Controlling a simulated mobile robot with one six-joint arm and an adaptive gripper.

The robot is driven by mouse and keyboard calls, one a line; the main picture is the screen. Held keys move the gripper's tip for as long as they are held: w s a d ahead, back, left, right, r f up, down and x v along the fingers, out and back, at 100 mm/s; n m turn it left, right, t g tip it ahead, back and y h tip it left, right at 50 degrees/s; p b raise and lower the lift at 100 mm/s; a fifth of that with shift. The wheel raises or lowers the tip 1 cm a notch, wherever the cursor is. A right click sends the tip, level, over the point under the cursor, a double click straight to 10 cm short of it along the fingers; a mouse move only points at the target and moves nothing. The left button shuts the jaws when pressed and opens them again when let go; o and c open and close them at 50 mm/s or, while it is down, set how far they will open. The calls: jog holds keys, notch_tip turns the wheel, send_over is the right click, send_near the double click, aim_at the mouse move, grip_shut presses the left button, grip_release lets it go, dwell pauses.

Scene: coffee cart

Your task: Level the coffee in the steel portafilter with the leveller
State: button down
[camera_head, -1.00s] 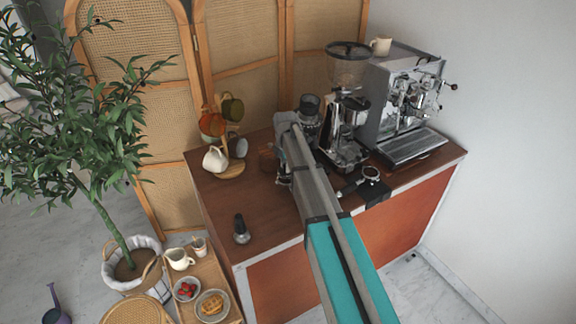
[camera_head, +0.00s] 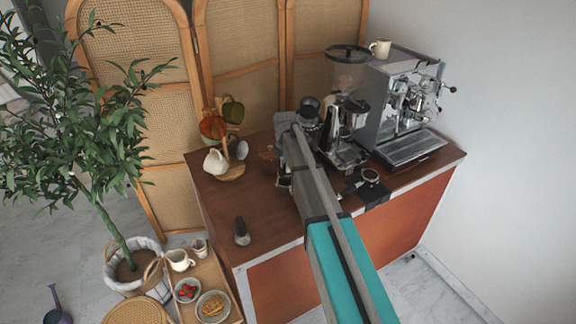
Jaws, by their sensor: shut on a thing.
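The steel portafilter (camera_head: 370,176) rests near the front edge of the counter at a dark stand, right of my arm. Its basket faces up, and its dark handle points left towards my arm. The coffee inside is too small to make out. A small tool with a dark handle and steel base (camera_head: 241,232) stands upright at the counter's front left; I cannot tell whether it is the leveller or a tamper. My arm crosses the middle of the counter and hides what is behind it. My gripper's fingers, and anything in them, are hidden there.
The grinder (camera_head: 345,135) and espresso machine (camera_head: 400,105) stand at the back right. A mug tree (camera_head: 231,170) with several mugs stands at the back left. A low side table (camera_head: 206,270) holds dishes. The counter's front left (camera_head: 215,205) is mostly clear.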

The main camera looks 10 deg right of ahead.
jog(key=shift+r+p, duration=2.25)
jog(key=shift+r, duration=0.2)
jog(key=shift+f, duration=0.1)
